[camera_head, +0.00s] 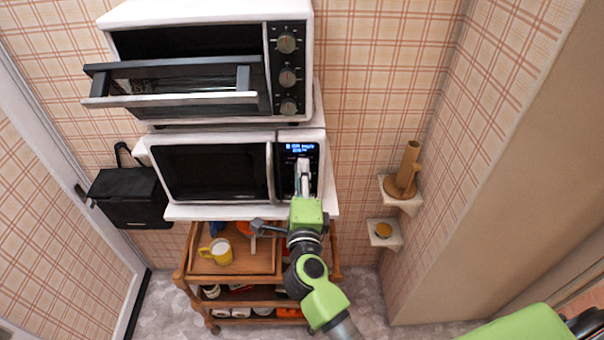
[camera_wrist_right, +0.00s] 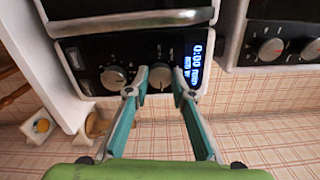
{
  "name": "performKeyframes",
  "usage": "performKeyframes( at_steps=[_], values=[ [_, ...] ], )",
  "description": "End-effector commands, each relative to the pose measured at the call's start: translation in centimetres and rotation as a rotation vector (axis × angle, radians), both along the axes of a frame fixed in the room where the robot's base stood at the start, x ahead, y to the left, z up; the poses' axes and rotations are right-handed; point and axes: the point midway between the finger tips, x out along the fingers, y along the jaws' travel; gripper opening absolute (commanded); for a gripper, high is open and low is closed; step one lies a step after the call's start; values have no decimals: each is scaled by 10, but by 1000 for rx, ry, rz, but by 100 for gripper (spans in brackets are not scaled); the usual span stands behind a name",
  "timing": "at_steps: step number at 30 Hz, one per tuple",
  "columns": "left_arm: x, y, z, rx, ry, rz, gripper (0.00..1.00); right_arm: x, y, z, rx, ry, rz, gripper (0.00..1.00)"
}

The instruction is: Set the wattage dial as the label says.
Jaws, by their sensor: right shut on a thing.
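The white microwave (camera_head: 328,178) stands on a shelf, its dark-windowed door closed. Its black control panel (camera_wrist_right: 90,55) has a lit blue display (camera_head: 300,148), which also shows in the right wrist view (camera_wrist_right: 194,66). It reads 0:00 with smaller lines I cannot read surely. Two silver dials sit on the panel: the dial nearer the display (camera_wrist_right: 160,76) and the farther dial (camera_wrist_right: 113,78). My right gripper (camera_head: 302,166) is shut on the dial nearer the display, with its fingers on either side of it in the right wrist view (camera_wrist_right: 152,86). My left gripper is not in view.
A toaster oven (camera_head: 160,12) with its door hanging open and several knobs stands above the microwave. Below is a wooden cart (camera_head: 262,262) with a yellow mug (camera_head: 219,252). A black box (camera_head: 130,198) hangs left; small wall shelves (camera_head: 408,205) are right.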

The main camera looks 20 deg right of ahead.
Motion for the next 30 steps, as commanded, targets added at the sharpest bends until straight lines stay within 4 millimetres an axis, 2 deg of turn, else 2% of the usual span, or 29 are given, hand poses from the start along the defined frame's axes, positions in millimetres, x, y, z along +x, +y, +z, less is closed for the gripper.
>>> performKeyframes(
  at_steps=[9, 21, 22, 23, 24, 30],
  values=[
    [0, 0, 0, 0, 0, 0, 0, 0, -1, -2, 68, -16, -2, 1],
    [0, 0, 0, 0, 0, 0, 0, 0, 0, -2, 74, -18, -2, 1],
    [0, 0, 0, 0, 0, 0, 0, 0, 0, -2, 74, -18, -2, 27],
    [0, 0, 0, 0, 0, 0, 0, 0, 0, -2, 74, -18, -2, 35],
    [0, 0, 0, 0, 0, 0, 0, 0, 0, -2, 73, -18, -2, 39],
    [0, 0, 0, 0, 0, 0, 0, 0, 0, -1, 72, -18, -1, 39]
  ],
)
